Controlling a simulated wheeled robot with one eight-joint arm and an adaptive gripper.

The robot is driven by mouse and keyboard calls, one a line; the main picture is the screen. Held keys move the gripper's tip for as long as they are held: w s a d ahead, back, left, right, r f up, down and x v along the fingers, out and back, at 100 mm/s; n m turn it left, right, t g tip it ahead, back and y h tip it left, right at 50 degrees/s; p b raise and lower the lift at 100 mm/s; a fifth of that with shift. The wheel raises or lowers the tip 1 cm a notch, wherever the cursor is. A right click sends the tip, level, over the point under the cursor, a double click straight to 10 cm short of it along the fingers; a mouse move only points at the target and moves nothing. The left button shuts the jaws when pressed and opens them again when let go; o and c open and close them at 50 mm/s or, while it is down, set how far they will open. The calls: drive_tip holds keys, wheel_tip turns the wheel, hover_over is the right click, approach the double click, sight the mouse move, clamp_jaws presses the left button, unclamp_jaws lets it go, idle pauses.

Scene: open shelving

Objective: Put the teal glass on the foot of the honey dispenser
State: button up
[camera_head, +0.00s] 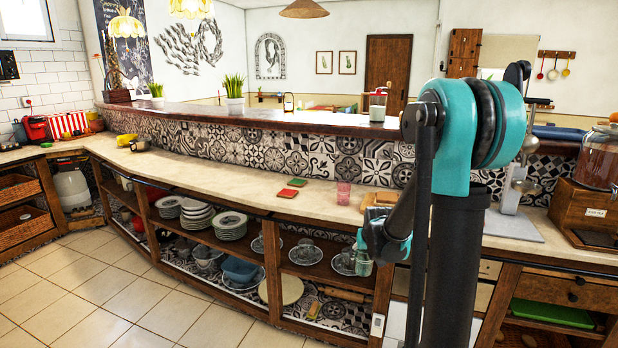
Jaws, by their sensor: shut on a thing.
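My gripper (365,246) hangs low in front of the counter's open shelves, partly hidden by my own arm. It is shut on a small pale teal glass (364,265), which shows just below it, in front of the shelf with the glassware. The glass looks roughly upright; its details are too small to tell. The honey dispenser (603,160), a large jar of amber-brown contents, stands at the far right on a wooden stand. Its foot (597,239) is a dark, flat area in front of the labelled stand, partly cut by the picture edge. The gripper is well left of it.
A metal stand (513,225) on a grey base is left of the dispenser. A pink glass (343,193), red and green coasters (287,193) and a wooden board (380,200) lie on the countertop (240,172). Plates and bowls fill the shelves below.

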sight(363, 261)
drive_tip(key=shift+s+f+x, duration=0.1)
drive_tip(key=shift+s+x, duration=0.05)
drive_tip(key=shift+x, duration=1.2)
drive_tip(key=shift+s+f+x, duration=0.1)
drive_tip(key=shift+s+x, duration=0.05)
drive_tip(key=shift+x, duration=1.2)
